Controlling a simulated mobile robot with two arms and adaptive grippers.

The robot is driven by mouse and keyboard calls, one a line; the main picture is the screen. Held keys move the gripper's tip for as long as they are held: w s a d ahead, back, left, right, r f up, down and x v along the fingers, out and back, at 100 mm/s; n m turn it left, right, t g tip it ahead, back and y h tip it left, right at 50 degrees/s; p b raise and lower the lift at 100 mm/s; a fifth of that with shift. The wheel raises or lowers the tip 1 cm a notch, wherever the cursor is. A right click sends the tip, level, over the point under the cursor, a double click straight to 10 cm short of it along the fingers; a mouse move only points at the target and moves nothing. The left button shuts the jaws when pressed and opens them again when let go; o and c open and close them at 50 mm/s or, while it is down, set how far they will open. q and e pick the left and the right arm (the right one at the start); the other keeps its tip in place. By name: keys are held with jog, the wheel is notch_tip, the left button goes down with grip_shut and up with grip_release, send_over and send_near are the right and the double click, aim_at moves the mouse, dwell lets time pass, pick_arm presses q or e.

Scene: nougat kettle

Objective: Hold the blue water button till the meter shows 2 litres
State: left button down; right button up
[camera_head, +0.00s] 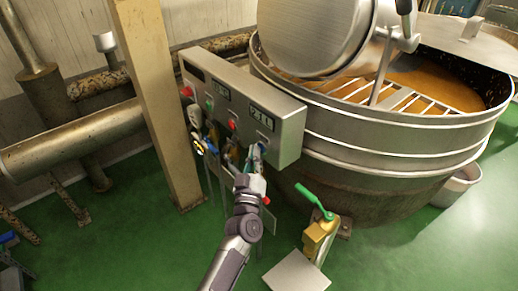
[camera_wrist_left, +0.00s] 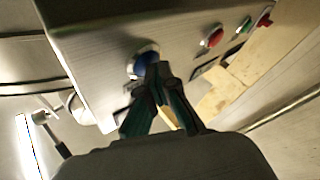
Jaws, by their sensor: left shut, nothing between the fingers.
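The blue button (camera_head: 262,145) is at the right end of the front of the grey control box. It also shows in the left wrist view (camera_wrist_left: 143,62), partly covered by a fingertip. My left gripper (camera_head: 256,158) is shut and empty, its fingertips pointing up at the blue button. In the left wrist view the fingertips (camera_wrist_left: 158,70) overlap the button's lower right edge. I cannot tell whether they touch or press it. A small dark meter display (camera_head: 262,113) sits above the button; its digits are too small to read surely. My right gripper is not in view.
The control box (camera_head: 288,140) also carries a red button (camera_head: 232,125), a green one (camera_head: 210,104) and another red one (camera_head: 187,91). A large steel kettle (camera_head: 380,145) stands close behind. A post (camera_head: 155,100) stands left.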

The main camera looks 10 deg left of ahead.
pick_arm(q)
jog(key=shift+s, duration=0.1)
jog(key=shift+s+a+p, duration=0.45)
jog(key=shift+s+a, duration=0.05)
jog(key=shift+s, duration=0.1)
jog(key=s+a+p, duration=0.1)
jog(key=s, duration=0.1)
jog(key=s+a+p, duration=0.1)
jog(key=s+a, duration=0.1)
dwell(0.6)
jog(key=shift+f, duration=0.15)
